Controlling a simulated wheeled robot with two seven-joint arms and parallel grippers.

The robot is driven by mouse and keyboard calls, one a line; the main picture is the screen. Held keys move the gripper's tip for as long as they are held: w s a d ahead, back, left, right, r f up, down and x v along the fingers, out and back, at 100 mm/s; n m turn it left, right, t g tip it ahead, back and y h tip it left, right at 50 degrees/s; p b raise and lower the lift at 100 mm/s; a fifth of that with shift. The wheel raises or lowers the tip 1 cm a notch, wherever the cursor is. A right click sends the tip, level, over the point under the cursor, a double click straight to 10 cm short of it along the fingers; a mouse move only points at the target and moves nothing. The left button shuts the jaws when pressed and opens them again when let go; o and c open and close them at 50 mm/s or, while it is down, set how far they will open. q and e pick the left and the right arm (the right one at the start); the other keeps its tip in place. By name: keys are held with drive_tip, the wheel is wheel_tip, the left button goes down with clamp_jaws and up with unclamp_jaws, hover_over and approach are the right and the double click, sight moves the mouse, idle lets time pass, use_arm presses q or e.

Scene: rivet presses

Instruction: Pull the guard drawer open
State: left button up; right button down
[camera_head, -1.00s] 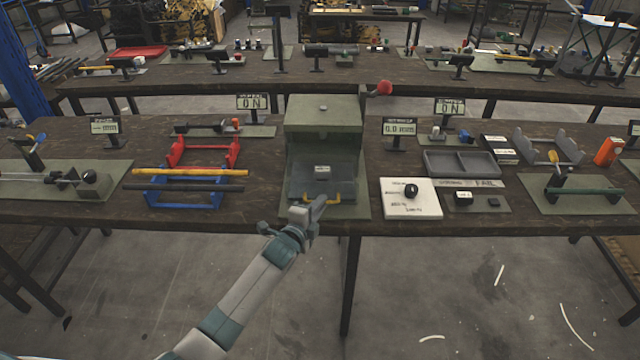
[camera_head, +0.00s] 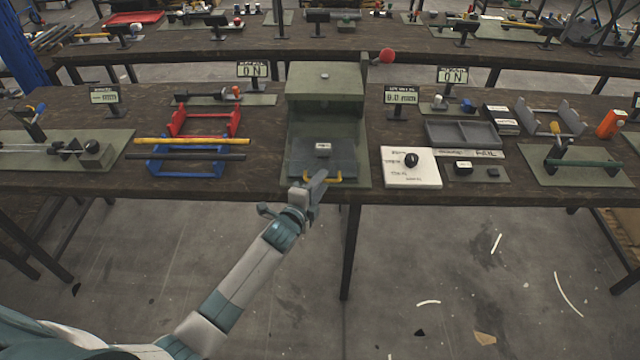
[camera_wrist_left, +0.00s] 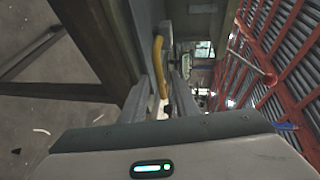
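The guard drawer (camera_head: 318,166) is a dark panel low in the front of a green press (camera_head: 325,100). It carries a small white label and a yellow handle (camera_head: 337,178) along its front edge. My left gripper (camera_head: 318,186) is at the left part of this handle, at the table's front edge. In the left wrist view the yellow handle (camera_wrist_left: 158,62) shows between the two fingers of my left gripper (camera_wrist_left: 160,98), with a visible gap between them, so they look open around it. Contact is not clear. My right gripper is not in view.
A red-knobbed lever (camera_head: 386,56) stands at the press's upper right. A white board with a black knob (camera_head: 411,160) lies right of the press, and red and blue racks (camera_head: 190,168) with bars lie left.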

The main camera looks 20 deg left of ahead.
use_arm(q)
drive_tip(key=b+v, duration=0.4)
drive_tip(key=v, duration=1.3)
drive_tip(key=shift+s, duration=0.25)
